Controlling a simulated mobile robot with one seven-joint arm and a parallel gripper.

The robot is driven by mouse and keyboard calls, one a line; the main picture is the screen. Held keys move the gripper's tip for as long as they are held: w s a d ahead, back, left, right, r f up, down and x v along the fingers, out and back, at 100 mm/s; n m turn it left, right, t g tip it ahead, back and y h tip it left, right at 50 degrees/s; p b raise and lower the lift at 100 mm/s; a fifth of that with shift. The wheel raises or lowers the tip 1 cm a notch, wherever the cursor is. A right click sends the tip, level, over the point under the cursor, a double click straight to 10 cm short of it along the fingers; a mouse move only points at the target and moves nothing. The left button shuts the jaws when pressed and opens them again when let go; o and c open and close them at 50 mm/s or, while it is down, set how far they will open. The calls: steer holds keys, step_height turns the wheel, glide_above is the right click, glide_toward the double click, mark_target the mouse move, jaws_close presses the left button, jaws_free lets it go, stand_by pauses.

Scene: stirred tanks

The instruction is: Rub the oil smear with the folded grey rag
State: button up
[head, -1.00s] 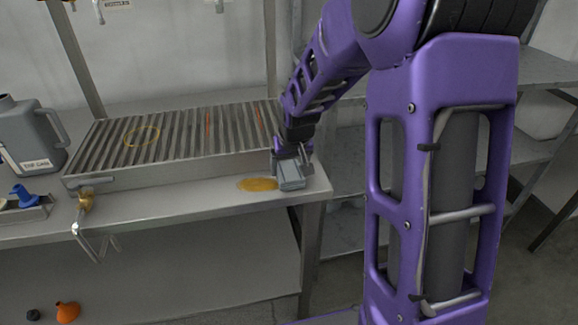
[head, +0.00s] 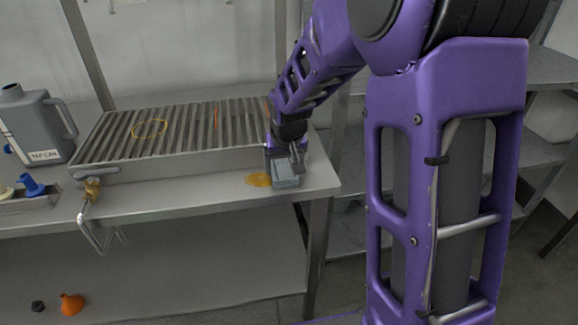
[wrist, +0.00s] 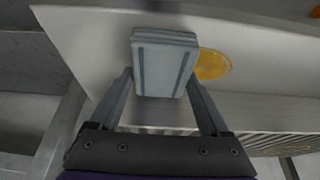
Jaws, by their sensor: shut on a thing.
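The folded grey rag (head: 286,177) is held in my gripper (head: 284,155), low at the bench top near its right end. In the wrist view the rag (wrist: 165,65) sits between the two fingers of my gripper (wrist: 161,84), which is shut on it. The oil smear (head: 257,180) is a yellow-brown patch just left of the rag in the head view. It also shows in the wrist view (wrist: 213,65), right beside the rag, whose edge seems to overlap it. Any part of the smear under the rag is hidden.
A ribbed grate (head: 170,135) with an orange ring mark lies behind the smear. The bench's right edge (head: 335,180) is close to the rag.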

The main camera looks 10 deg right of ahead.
mark_target(270, 179)
steer(key=shift+a+f, duration=0.1)
steer(key=shift+a, duration=1.65)
steer(key=shift+a, duration=3.4)
steer(key=shift+d, duration=0.1)
steer(key=shift+d, duration=1.35)
steer(key=shift+d+p, duration=0.4)
steer(key=shift+d, duration=1.65)
steer(key=shift+d+p, duration=0.4)
steer(key=shift+d, duration=1.1)
steer(key=shift+s+d+f+p, duration=0.1)
steer(key=shift+d+p, duration=0.1)
steer(key=shift+d, duration=0.8)
steer(key=shift+d+f+p, duration=0.1)
steer(key=shift+d+p, duration=0.05)
steer(key=shift+d, duration=0.8)
